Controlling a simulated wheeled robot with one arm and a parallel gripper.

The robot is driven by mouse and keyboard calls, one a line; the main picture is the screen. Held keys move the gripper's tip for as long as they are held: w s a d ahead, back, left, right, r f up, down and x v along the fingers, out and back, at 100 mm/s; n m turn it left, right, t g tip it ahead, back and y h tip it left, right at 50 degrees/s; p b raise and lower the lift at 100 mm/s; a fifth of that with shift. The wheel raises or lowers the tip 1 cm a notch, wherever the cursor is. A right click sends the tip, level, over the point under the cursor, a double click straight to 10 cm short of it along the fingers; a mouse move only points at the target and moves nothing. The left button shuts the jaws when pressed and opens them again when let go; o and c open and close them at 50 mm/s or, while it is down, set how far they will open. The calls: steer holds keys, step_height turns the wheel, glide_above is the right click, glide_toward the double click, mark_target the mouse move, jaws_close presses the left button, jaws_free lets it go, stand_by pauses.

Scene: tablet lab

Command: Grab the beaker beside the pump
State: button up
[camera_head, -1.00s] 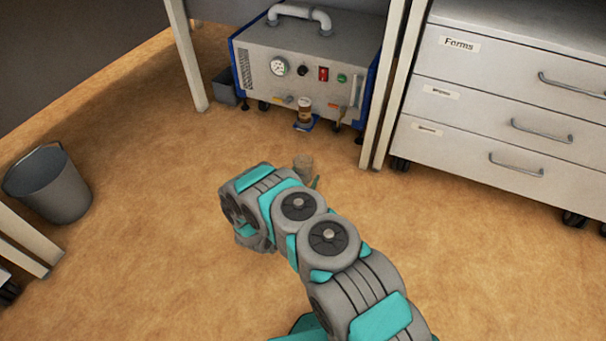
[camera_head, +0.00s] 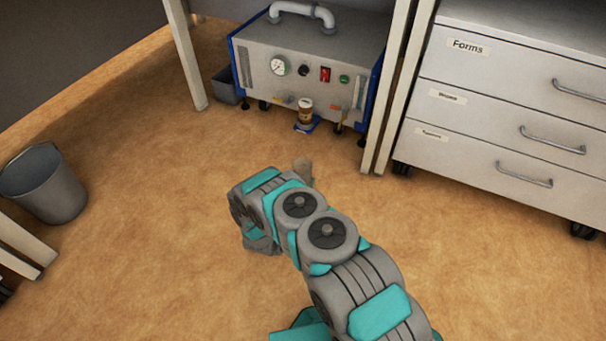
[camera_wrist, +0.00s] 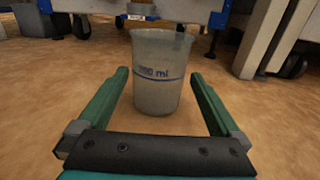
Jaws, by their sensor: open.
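The beaker (camera_wrist: 158,75) is clear-grey with blue volume markings and stands upright on the brown floor. In the wrist view it is ahead of my gripper (camera_wrist: 160,82), centred between the two green fingers, which are open on either side of it without visible contact. In the head view the beaker (camera_head: 303,168) shows only in part, since my arm hides its lower portion. The pump (camera_head: 305,65) is a grey box with blue edges, a gauge and a handle, standing on the floor under a table behind the beaker.
A small brown bottle (camera_head: 305,112) on a blue base stands at the pump's front. A white drawer cabinet (camera_head: 480,120) is at the right, and table legs (camera_head: 183,55) flank the pump. A grey bucket (camera_head: 45,185) stands at the left. Open floor lies between.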

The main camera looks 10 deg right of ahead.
mark_target(305, 167)
steer(key=shift+b+x, duration=0.5)
steer(key=shift+x, duration=2.7)
steer(key=shift+f, duration=0.1)
steer(key=shift+a, duration=0.1)
steer(key=c, duration=1.1)
